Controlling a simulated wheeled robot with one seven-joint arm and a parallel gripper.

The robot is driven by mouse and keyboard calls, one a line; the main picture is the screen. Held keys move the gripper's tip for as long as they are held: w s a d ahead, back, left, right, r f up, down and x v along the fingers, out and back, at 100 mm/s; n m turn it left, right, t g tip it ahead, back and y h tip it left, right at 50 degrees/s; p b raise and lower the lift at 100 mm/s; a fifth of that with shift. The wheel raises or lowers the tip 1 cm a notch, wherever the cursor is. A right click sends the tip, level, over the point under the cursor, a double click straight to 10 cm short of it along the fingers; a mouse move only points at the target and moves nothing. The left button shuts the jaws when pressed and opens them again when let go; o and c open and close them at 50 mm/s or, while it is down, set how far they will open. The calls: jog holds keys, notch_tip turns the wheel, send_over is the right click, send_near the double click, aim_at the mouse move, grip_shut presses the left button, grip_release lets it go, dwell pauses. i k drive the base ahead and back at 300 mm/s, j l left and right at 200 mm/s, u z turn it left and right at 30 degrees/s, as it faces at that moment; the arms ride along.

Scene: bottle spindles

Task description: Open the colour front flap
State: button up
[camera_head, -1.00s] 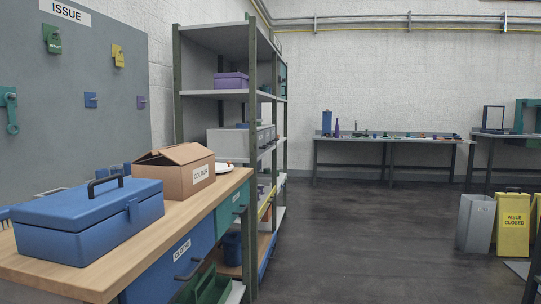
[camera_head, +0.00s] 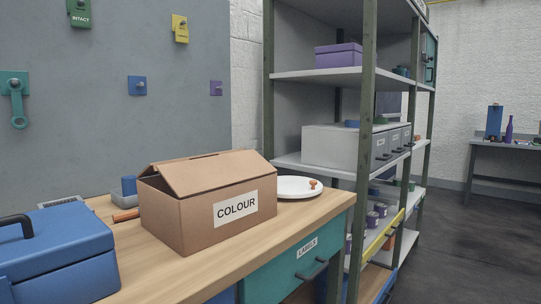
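A brown cardboard box (camera_head: 190,218) with a white "COLOUR" label on its front stands on the wooden workbench (camera_head: 225,274). Its top flap (camera_head: 217,171) slopes up from the front and leans toward the back, with a dark gap at the left end. Whether the flaps are fully closed at the back is hidden. My gripper does not show in the head view.
A blue toolbox (camera_head: 58,248) with a dark handle stands left of the box. A white plate (camera_head: 290,188) with a small orange-brown item lies to the right. A teal drawer (camera_head: 290,270) is below. A metal shelf unit (camera_head: 310,78) rises behind the bench's right end.

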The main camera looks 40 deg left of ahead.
aim_at(187, 178)
jog(key=i+l+u, duration=0.1)
jog(key=i+u, duration=0.35)
jog(key=i+l+u, duration=0.2)
jog(key=u, duration=0.25)
jog(key=i+l+u, duration=0.3)
jog(key=u, duration=0.15)
jog(key=i+l+u, duration=0.25)
jog(key=l+u, duration=0.25)
